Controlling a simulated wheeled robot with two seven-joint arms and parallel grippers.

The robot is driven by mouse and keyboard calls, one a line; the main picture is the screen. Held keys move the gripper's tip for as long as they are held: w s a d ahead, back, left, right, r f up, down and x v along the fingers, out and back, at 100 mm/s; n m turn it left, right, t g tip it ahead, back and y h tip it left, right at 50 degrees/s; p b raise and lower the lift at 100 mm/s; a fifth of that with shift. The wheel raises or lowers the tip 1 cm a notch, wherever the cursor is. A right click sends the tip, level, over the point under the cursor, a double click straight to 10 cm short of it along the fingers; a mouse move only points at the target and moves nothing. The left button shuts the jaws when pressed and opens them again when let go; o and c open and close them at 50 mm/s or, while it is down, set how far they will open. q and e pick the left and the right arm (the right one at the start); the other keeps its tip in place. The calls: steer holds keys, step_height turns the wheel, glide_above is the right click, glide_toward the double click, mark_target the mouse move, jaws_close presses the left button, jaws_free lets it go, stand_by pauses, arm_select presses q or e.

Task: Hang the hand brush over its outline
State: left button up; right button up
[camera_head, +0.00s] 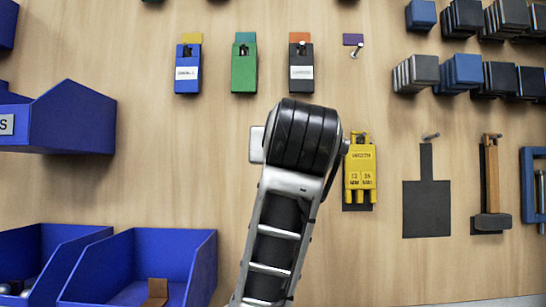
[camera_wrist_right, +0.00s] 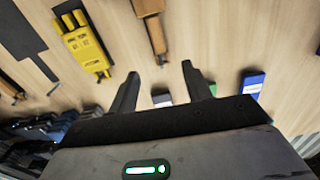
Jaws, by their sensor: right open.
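An empty dark outline (camera_head: 427,208), with a narrow handle above a wide block, has a bare peg at its top, right of the yellow block. In the right wrist view the outline (camera_wrist_right: 25,38) shows at the upper left. My left gripper is in neither view.
A yellow block tool (camera_head: 360,168) hangs between my arm and the outline. A hammer (camera_head: 491,190) hangs right of the outline. Blue, green and black boxes (camera_head: 244,70) hang above. Blue bins (camera_head: 190,262) stand lower left; several dark blocks are upper right.

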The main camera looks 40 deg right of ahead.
arm_select(q)
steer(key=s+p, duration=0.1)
steer(key=p, duration=0.2)
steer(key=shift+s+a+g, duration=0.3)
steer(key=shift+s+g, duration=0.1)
arm_select(e)
steer(key=x, duration=1.4)
steer(key=shift+d, duration=0.4)
steer(key=shift+w, duration=0.15)
steer(key=shift+c, duration=0.3)
jaws_close()
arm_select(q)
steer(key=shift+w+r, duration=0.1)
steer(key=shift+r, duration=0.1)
